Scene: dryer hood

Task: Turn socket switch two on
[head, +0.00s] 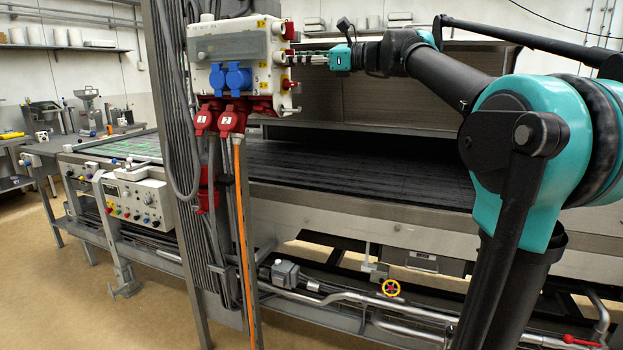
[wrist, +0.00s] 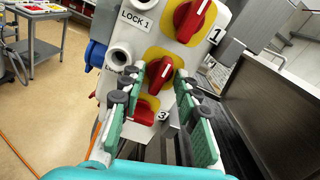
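The socket box (head: 235,58) is a white, worn case on a grey column, with switches on its right side. In the wrist view, switch two (wrist: 174,71) is a red rotary knob on a yellow plate, between switch one (wrist: 195,18) above and switch three (wrist: 147,108) below. My gripper (wrist: 170,78) has its teal-padded fingers spread, with the tips close around switch two. Its lower part is partly hidden by the fingers, and I cannot tell whether they touch it. In the head view my gripper (head: 296,58) reaches the box's right side from the right.
Blue sockets (head: 230,78) are on the box front, with red plugs (head: 217,121) and cables hanging below. White round locks (wrist: 120,56) stand beside the switches. The dark conveyor bed (head: 350,172) and hood lie behind and right of the box.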

